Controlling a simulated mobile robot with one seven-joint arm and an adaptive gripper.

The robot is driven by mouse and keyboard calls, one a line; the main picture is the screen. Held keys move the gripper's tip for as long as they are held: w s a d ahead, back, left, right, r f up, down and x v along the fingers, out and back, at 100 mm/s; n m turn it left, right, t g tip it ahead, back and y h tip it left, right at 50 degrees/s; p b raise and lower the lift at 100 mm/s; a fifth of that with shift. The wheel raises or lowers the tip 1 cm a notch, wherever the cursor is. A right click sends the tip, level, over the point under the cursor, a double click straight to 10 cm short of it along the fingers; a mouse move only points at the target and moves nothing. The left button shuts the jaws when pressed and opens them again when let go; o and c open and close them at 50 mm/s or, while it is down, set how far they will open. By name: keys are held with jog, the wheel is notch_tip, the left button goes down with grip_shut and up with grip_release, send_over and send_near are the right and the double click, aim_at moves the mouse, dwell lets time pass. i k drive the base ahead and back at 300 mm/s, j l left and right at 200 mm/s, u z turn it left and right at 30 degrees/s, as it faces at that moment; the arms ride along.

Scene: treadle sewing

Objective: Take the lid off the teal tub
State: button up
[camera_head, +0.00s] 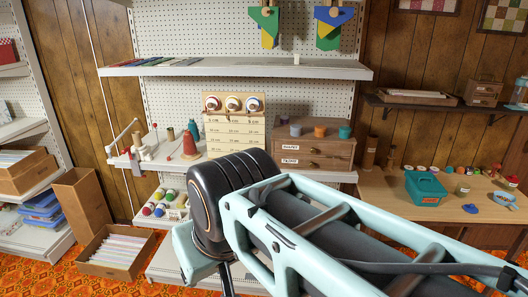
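A squarish teal tub (425,192) with a small pale label on its front stands on the wooden table at the right. Its top looks teal as well; at this size I cannot tell how the lid sits. A small teal cup (344,131) also stands on the wooden drawer box left of it. My arm crosses the lower middle of the picture, between the camera and the shelves. My gripper is not in view, so whether it is open or shut does not show.
The wooden table (385,207) also bears a blue round piece (470,208), a light-blue ring (504,199) and several small jars behind the tub. A wall shelf (425,106) hangs above. The drawer box (313,151) stands on the white shelving left of the table.

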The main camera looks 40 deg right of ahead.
aim_at(425, 184)
jog(key=z, duration=2.35)
jog(key=i+l, duration=0.2)
jog(key=i, duration=0.9)
jog(key=i+l+z, duration=0.15)
jog(key=i, duration=1)
